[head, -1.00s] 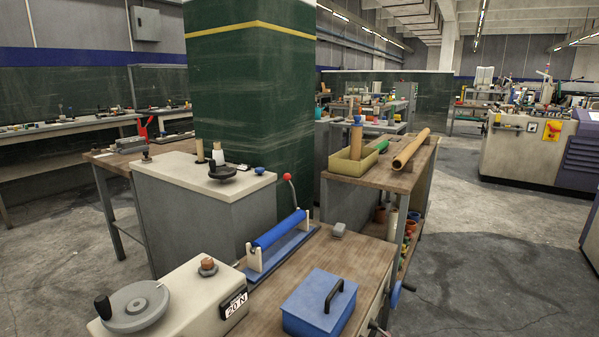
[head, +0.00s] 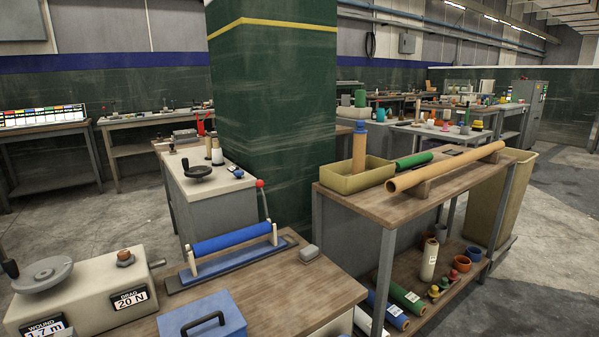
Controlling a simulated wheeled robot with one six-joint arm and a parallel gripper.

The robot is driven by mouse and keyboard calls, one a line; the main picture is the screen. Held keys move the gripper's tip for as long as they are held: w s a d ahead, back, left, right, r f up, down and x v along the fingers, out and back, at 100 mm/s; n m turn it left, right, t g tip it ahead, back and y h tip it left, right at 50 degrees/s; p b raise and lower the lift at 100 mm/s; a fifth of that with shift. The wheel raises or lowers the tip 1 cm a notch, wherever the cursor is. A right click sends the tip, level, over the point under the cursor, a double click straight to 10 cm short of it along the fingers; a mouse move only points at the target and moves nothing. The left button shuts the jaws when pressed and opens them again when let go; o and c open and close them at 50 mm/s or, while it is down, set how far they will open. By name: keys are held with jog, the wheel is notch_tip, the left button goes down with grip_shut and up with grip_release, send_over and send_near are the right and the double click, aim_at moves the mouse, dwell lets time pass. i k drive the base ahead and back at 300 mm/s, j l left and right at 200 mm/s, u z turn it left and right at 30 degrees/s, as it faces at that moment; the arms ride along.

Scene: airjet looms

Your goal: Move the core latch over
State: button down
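No part is labelled as the core latch. A lever with a red ball knob (head: 260,184) stands at the right end of a blue roller (head: 231,239), which lies across two pale uprights on a blue base (head: 235,262); I cannot tell whether this lever is the latch. A long tan tube (head: 445,167) rests on wooden supports on the shelf bench (head: 365,201) to the right. My gripper is not in view.
A blue box with a black handle (head: 203,320) and a beige winding unit with a grey wheel (head: 85,285) are close in front. A small grey block (head: 309,253) lies near the bench edge. A yellow tray (head: 357,180) stands on the shelf bench. Open floor shows at far right.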

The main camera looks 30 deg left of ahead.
aim_at(260, 183)
jog(key=i+l, duration=0.1)
jog(key=i, duration=0.85)
jog(key=i+j, duration=0.5)
jog(key=j, duration=0.15)
